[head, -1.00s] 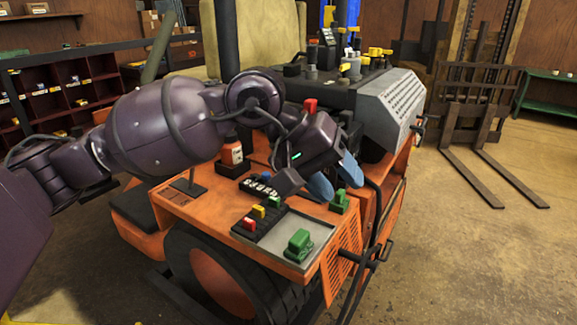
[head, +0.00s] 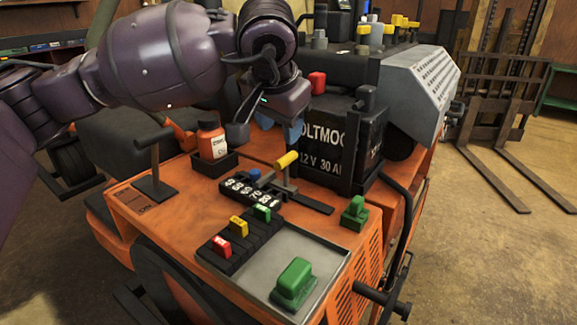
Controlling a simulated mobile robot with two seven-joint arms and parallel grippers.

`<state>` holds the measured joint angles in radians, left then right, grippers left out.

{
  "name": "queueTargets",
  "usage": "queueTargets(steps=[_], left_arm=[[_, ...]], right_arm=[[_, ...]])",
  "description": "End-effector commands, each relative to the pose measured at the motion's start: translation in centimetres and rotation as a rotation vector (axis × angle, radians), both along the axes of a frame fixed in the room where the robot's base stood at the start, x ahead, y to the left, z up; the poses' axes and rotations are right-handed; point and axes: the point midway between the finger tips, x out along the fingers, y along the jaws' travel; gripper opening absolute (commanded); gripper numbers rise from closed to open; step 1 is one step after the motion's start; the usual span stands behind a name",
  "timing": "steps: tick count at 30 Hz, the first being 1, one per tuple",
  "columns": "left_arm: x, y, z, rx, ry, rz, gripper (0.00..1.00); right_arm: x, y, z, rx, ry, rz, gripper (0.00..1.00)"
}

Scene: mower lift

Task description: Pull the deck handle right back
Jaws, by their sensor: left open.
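A lever with a yellow grip (head: 287,160) stands on the orange mower body beside a black plate with white markings (head: 250,194). It leans, with its grip towards the upper right. I take it as the deck handle, though no label confirms this. My left gripper (head: 280,127) hangs just above and behind the grip in the picture, its blue fingertips apart. It is open and empty, and I see no contact with the lever. The gripper's upper part is partly hidden by its own wrist. My right gripper is out of view.
A black battery (head: 325,145) stands close behind the lever. An orange bottle (head: 211,140) and a black T-handle lever (head: 153,160) are to the left. In front are small coloured switches (head: 240,227) and a grey tray (head: 330,255) with a green block (head: 293,280).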

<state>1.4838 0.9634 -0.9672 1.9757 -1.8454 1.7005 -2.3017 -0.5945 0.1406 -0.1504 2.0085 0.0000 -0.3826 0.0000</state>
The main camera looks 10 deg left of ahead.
Motion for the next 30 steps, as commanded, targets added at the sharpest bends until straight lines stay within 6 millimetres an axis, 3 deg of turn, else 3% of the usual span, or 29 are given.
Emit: queueTargets(steps=[5,21,30], left_arm=[[0.4,0.0,-1.0,-0.002,0.002,0.000,0.46],[3.9,0.2,-8.5,-0.003,0.002,0.001,0.46],[4.5,0.2,-9.8,-0.002,0.000,0.000,0.46]], right_arm=[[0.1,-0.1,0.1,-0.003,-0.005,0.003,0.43],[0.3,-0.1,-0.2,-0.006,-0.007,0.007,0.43],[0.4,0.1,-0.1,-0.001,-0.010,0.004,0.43]])
